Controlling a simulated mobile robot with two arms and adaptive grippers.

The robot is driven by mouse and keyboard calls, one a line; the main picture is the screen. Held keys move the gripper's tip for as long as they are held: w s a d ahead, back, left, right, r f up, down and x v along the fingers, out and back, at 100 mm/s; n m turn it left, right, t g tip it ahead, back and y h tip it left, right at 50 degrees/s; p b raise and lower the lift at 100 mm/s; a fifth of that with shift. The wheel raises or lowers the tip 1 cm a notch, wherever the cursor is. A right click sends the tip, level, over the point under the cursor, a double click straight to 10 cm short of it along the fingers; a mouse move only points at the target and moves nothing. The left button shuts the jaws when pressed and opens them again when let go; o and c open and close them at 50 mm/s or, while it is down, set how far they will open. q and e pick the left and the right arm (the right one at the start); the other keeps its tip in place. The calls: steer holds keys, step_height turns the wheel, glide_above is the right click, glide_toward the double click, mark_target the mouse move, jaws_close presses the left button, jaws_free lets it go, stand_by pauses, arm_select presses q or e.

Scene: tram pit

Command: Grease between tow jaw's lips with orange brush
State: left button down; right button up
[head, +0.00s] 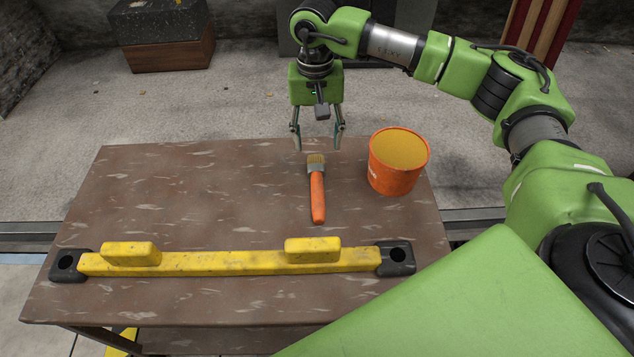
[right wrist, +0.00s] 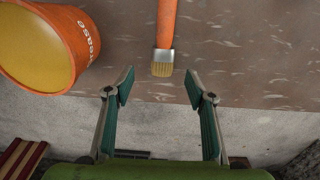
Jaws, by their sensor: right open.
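The orange brush (head: 317,192) lies on the table with its bristles toward the far edge. In the right wrist view the brush (right wrist: 165,35) shows its bristles just ahead of the fingertips. My right gripper (head: 318,140) is open and empty above the table's far edge, beyond the bristles; its fingers also show in the right wrist view (right wrist: 160,92). The yellow tow bar (head: 230,263) with black end jaws, left (head: 68,265) and right (head: 396,258), lies along the near side of the table. The jaws' lips are not clear to see. My left gripper is out of view.
An orange grease bucket (head: 395,172) full of yellow grease stands on the table right of the brush; it also shows in the right wrist view (right wrist: 45,45). The brown table (head: 190,195) is clear left of the brush. A dark block on a wooden base (head: 165,45) stands on the floor behind.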

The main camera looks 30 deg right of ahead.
mark_target(316, 165)
step_height(316, 165, down, 3)
steer(key=shift+r, duration=0.2)
steer(key=f, duration=0.3)
steer(key=f+b, duration=0.1)
steer(key=shift+s+a+f, duration=0.1)
steer(key=shift+a+f, duration=0.15)
steer(key=shift+f, duration=0.6)
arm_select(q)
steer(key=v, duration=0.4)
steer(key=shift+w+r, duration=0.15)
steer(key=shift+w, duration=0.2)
arm_select(e)
steer(key=c, duration=1.2)
